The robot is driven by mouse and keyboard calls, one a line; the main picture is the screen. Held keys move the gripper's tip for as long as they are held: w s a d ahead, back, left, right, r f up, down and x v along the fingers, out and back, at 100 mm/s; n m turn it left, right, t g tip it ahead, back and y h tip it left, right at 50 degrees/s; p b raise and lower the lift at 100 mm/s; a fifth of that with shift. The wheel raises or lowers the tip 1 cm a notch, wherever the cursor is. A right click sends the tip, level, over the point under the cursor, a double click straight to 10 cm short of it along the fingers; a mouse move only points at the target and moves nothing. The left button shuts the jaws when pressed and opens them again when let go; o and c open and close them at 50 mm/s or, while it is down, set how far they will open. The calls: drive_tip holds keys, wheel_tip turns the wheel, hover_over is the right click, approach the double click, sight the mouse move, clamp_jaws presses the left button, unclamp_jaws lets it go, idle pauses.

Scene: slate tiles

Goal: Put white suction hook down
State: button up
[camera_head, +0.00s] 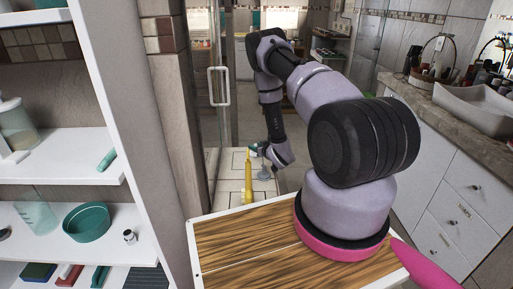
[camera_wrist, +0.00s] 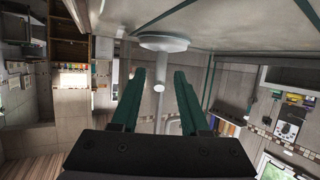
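The white suction hook shows in the wrist view as a round pale disc (camera_wrist: 163,42) with a short stem ending in a small white knob. Its disc is against a pale flat surface at the top of that picture. My gripper (camera_wrist: 160,75) has two dark green fingers standing apart, one each side of the knob and stem, with visible gaps and no clear contact. In the head view my gripper (camera_head: 258,149) is low at the far end of my arm, above the pale tiled surface (camera_head: 232,190). A small grey round shape (camera_head: 264,173) below it looks like the hook's disc.
A tall yellow object (camera_head: 248,178) stands close left of my gripper. A white shelf unit (camera_head: 60,165) with a teal bowl (camera_head: 87,222) is at the left. A wooden-topped surface (camera_head: 240,245) is in front. A drawered counter (camera_head: 440,175) is at the right.

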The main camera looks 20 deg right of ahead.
drive_tip(key=shift+r, duration=0.15)
drive_tip(key=v, duration=1.2)
drive_tip(key=w+d+r+m+g+h, duration=0.1)
drive_tip(key=w+r+m+h, duration=0.15)
drive_tip(key=r, duration=0.85)
drive_tip(key=w+d+r+m+h, duration=0.15)
drive_tip(key=w+r, duration=0.25)
drive_tip(key=r, duration=0.7)
drive_tip(key=s+a+r+g, duration=0.2)
drive_tip(key=s+r, duration=0.2)
drive_tip(key=r, duration=0.6)
drive_tip(key=s+a+r+g+y, duration=0.1)
drive_tip(key=s+a+r, duration=0.2)
drive_tip(key=s, duration=0.7)
drive_tip(key=s+a+r+m+g+y, duration=0.1)
drive_tip(key=s+a+r, duration=0.3)
drive_tip(key=s+r, duration=0.4)
drive_tip(key=s+a+r+g+y, duration=0.1)
drive_tip(key=s+a+r, duration=0.3)
drive_tip(key=s, duration=0.7)
drive_tip(key=shift+s+r+m+y, duration=0.35)
drive_tip(key=shift+r+y, duration=0.35)
drive_tip(key=shift+r, duration=0.15)
